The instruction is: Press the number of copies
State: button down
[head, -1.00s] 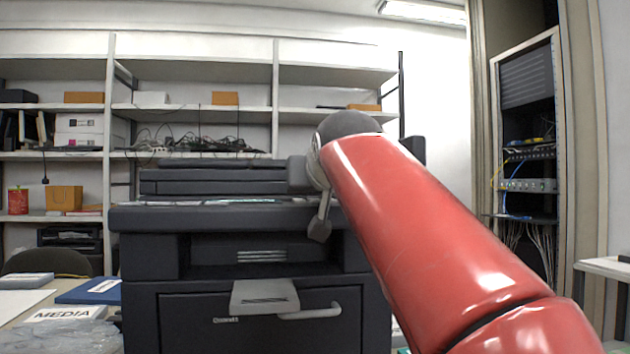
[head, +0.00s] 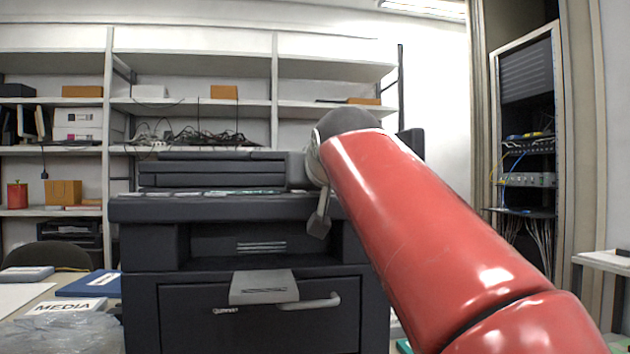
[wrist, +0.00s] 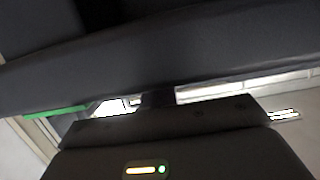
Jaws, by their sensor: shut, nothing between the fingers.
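The dark copier (head: 140,300) stands in the middle of the head view. Its control panel (head: 215,193) is a thin, edge-on strip along the top front, with pale and green patches; no number keys can be made out. My red arm reaches in from the lower right to the copier's right front. My gripper is mostly hidden behind the arm in the head view. In the wrist view, my gripper (wrist: 158,97) is shut and empty, its dark tips close under a broad dark surface (wrist: 170,50). I cannot tell whether they touch it.
A grey tray (head: 264,287) and a pale handle (head: 308,303) stick out from the copier's front. A table with a MEDIA box (head: 66,306) and a blue folder (head: 88,285) is at left. Shelves (head: 190,105) stand behind; a cable rack (head: 528,140) is at right.

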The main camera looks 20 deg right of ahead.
notch_tip(320, 180, up, 4)
jog(key=p, duration=0.2)
jog(key=shift+f+p, duration=0.1)
jog(key=shift+p, duration=0.25)
jog(key=b+v, duration=0.1)
jog(key=v, duration=0.9)
jog(key=shift+s, duration=0.1)
